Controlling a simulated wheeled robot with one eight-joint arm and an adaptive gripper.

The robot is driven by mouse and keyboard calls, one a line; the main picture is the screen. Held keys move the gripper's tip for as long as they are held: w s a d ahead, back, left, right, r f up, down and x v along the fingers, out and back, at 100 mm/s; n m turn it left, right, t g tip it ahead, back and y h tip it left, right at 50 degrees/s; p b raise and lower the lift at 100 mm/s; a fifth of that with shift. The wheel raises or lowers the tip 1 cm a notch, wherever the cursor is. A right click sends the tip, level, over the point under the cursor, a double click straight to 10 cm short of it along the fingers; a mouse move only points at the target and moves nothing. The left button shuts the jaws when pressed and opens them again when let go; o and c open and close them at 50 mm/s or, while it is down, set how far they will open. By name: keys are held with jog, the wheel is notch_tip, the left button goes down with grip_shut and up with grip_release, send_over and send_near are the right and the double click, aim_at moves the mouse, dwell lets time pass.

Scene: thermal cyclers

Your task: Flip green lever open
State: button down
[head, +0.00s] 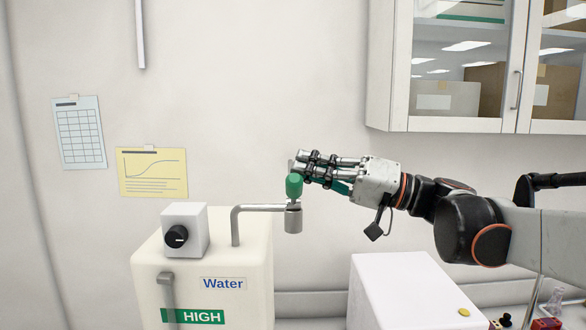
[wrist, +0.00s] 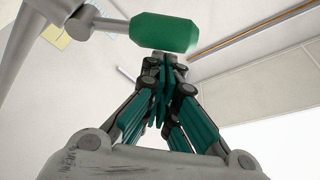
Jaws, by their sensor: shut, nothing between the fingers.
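The green lever (head: 294,186) stands on top of the metal spout's end (head: 293,218), which reaches out to the right from the white Water unit. In the wrist view the lever (wrist: 165,32) shows as a green block on a grey stem, just beyond my fingertips. My gripper (head: 300,168) comes in from the right with its fingers shut and empty. Its fingertips are at the lever's upper right side in the head view. I cannot tell whether they touch it. In the wrist view my gripper (wrist: 164,62) has its teal-padded fingers together.
The white Water unit (head: 255,285) with a green HIGH label and a black knob (head: 176,236) is at lower left. A white box (head: 405,295) stands below my arm. A wall cabinet (head: 460,125) hangs at upper right. The wall behind carries two posted sheets.

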jog(key=d+b, duration=0.1)
jog(key=d, duration=0.8)
jog(key=shift+d, duration=0.25)
jog(key=shift+f, duration=0.1)
